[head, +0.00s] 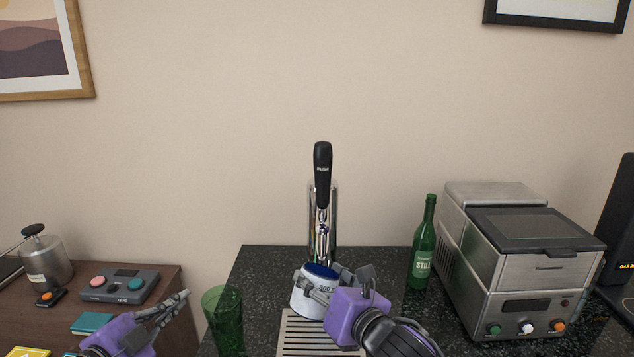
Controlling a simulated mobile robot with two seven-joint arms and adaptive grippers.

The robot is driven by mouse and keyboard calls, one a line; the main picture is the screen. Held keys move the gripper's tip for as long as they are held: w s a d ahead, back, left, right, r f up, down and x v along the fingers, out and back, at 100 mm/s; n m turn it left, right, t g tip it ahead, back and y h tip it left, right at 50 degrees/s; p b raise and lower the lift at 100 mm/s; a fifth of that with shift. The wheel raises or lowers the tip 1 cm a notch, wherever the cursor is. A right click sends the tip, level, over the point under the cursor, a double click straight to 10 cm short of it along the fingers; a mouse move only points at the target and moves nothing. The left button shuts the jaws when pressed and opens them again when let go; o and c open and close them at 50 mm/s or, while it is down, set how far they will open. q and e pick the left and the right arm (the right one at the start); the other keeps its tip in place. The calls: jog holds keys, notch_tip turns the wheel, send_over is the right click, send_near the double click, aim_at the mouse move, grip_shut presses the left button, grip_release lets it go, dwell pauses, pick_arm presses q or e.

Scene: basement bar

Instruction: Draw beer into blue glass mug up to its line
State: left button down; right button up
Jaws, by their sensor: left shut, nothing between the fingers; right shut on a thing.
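The blue glass mug (307,303) is under the beer tap (322,215). Its top shows blue and its side looks pale, with a marking that reads like 300. My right gripper (326,285) is shut on the mug and hides part of its right side. The mug looks roughly upright, with its mouth just below the spout. The tap's black handle (322,172) stands upright. I cannot make out any beer or its level in the mug. My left gripper (180,299) is shut and empty, low at the left, away from the tap.
A slatted drip tray (300,340) lies below the mug. A green tumbler (224,318) stands left of it on the black counter. A green bottle (423,250) and a steel machine (520,265) stand at right. A brown cabinet (165,285) with a button box (122,285) is at left.

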aim_at(317, 181)
pick_arm(q)
jog(key=s+d+r+m+g+h, duration=0.1)
jog(key=s+d+r+m+h, duration=0.1)
jog(key=d+r+m, duration=0.3)
jog(key=s+d+r+m+g+h, duration=0.2)
jog(key=d+r+m+h, duration=0.3)
jog(key=r, duration=0.7)
jog(key=s+d+r+m+g+h, duration=0.2)
jog(key=d+r+m, duration=0.3)
jog(key=d+r, duration=0.3)
jog(key=shift+s+d+r+m+h, duration=0.4)
jog(key=shift+s+d+h, duration=0.2)
jog(key=shift+s+h, duration=0.2)
jog(key=shift+w+d, duration=0.1)
jog(key=shift+w+a+x, duration=0.25)
jog(key=shift+w+x, duration=0.1)
jog(key=shift+x, duration=1.75)
jog(key=shift+w+a+x, duration=0.25)
jog(key=shift+w+x, duration=0.15)
jog(key=shift+x, duration=1.7)
jog(key=shift+w+a+x, duration=0.25)
jog(key=shift+w+x, duration=0.1)
jog(key=shift+x, duration=1.8)
jog(key=shift+f, duration=0.15)
